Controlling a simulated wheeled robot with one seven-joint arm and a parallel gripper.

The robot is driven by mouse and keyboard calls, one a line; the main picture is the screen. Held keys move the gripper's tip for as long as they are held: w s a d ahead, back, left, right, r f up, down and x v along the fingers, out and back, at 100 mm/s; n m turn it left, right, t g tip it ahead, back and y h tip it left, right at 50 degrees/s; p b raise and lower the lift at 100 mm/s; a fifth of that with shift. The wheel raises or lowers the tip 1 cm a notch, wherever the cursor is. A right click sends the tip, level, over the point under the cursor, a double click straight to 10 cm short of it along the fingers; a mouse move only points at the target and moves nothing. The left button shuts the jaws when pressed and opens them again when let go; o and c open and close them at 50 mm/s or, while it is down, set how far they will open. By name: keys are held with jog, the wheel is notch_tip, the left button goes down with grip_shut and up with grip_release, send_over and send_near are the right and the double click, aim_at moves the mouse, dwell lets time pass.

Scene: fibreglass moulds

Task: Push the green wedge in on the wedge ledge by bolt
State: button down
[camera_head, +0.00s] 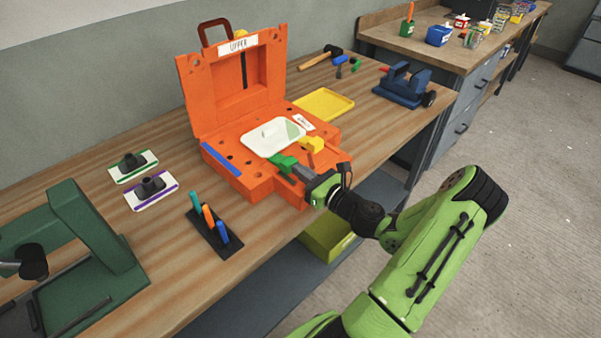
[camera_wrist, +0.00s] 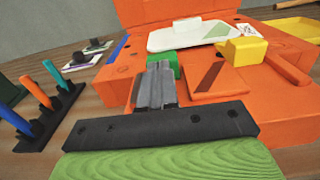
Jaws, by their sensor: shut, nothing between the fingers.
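The green wedge (camera_head: 282,163) sits on the near side of the orange mould's lower half (camera_head: 262,190). My gripper (camera_head: 299,172) is shut and empty, low over the mould's front edge, with its tips at the wedge's near end. In the wrist view the green wedge (camera_wrist: 168,60) shows just past my fingertips (camera_wrist: 160,68), which hide part of it. Whether they touch it I cannot tell. A yellow wedge (camera_head: 312,145) stands to the right, also in the wrist view (camera_wrist: 243,50). I cannot make out the bolt or the ledge edges under the green wedge.
The mould's lid (camera_head: 235,80), marked UPPER, stands open at the back. A white part (camera_head: 270,135) lies in the middle. A blue strip (camera_head: 221,158) lies at left. A pen stand (camera_head: 214,238), yellow tray (camera_head: 324,104) and blue vice (camera_head: 403,85) stand around it.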

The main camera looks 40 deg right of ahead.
jog(key=shift+w, duration=0.25)
jog(key=shift+w+r+p, duration=0.2)
jog(key=shift+w+p, duration=0.6)
jog(key=shift+p, duration=0.15)
jog(key=shift+s+f, duration=0.1)
jog(key=shift+s, duration=0.05)
